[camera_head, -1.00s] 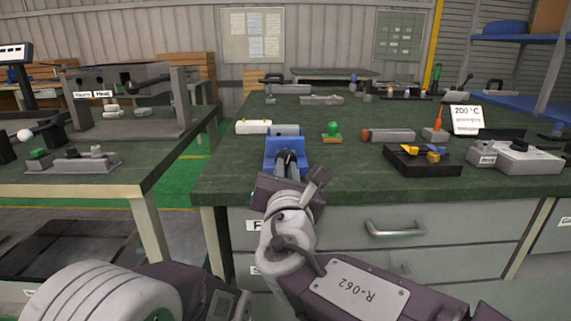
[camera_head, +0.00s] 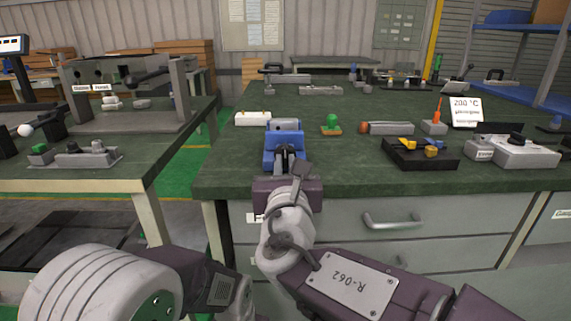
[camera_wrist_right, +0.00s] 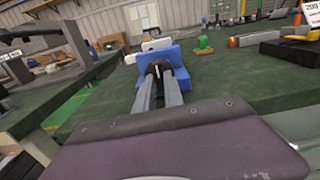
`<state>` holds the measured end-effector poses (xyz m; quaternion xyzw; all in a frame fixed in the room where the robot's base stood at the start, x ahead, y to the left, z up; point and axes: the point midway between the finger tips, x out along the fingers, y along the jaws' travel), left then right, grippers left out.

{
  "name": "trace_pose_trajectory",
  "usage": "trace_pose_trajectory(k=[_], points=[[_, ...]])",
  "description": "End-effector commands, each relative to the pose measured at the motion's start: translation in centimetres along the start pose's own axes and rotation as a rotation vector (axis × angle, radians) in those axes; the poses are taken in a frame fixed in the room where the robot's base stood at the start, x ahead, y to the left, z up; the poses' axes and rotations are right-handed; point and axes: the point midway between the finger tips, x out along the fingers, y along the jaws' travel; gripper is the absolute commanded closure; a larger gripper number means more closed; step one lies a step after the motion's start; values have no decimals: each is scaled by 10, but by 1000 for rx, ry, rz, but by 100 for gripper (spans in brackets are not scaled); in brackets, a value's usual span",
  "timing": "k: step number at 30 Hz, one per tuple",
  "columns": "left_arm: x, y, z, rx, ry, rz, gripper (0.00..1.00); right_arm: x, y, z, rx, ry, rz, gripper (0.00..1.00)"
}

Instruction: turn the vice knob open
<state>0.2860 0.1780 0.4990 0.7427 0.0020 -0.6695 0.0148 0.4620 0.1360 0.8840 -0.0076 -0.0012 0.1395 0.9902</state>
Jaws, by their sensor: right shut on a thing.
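A blue vice (camera_head: 284,140) stands at the front left edge of the green-topped workbench. It also shows in the right wrist view (camera_wrist_right: 182,57), with a dark knob (camera_wrist_right: 155,70) on its near face. My right gripper (camera_head: 286,160) reaches the vice from the front, and in the right wrist view its two grey fingers (camera_wrist_right: 159,76) are shut on the knob, one on each side. The fingers hide part of the knob. My left arm shows at the bottom left of the head view, but its gripper is out of sight.
The workbench top (camera_head: 330,178) is clear just right of the vice. A white block (camera_head: 253,118), a green-topped button (camera_head: 332,122) and a black tray (camera_head: 420,154) with yellow pieces stand nearby. A second table (camera_head: 135,170) is to the left, across a gap.

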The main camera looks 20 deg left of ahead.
Motion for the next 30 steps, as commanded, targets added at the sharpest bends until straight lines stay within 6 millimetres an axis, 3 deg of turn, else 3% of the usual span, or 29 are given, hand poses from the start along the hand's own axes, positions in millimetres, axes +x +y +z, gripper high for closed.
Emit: trace_pose_trajectory(k=[4,5,7,17,30], points=[[0,0,0,0,0,0,64,0,0,-1,-3,1,0,100],[0,0,0,0,0,0,64,0,0,-1,-3,1,0,82],[0,0,0,0,0,0,64,0,0,-1,-2,1,0,65],[-1,0,0,0,0,0,64,-3,0,1,0,0,1,65],[-24,0,-2,0,0,0,64,-85,1,1,-1,1,4,65]])
